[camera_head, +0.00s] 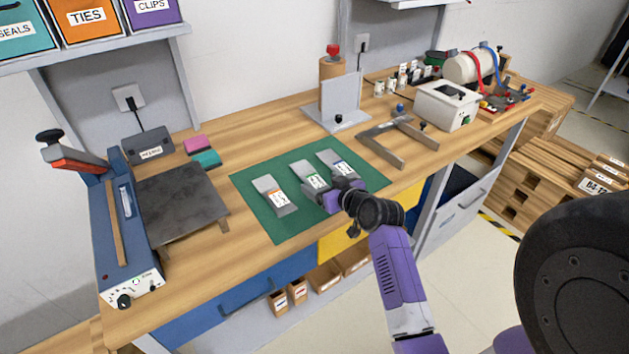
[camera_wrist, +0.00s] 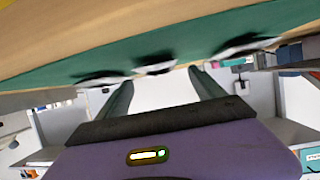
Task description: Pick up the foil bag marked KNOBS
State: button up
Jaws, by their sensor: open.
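Three silver foil bags lie in a row on a green mat (camera_head: 275,228). The lettering is too small to read, so I cannot tell which is marked KNOBS. My gripper (camera_head: 331,197) is low at the mat's front right, close to the middle and right bags. In the wrist view my gripper (camera_wrist: 160,80) is open with nothing between its fingers. The bags show there edge-on beyond the fingertips, around the middle one (camera_wrist: 155,68).
A blue sealer (camera_head: 120,235) and a dark plate (camera_head: 180,203) stand left of the mat. A grey metal bracket (camera_head: 338,105) stands behind it, and an angled frame (camera_head: 384,147) lies to its right. A white box (camera_head: 447,108) is farther right.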

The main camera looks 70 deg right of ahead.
aim_at(311, 177)
jog(key=shift+x, duration=1.35)
jog(key=c, duration=1.5)
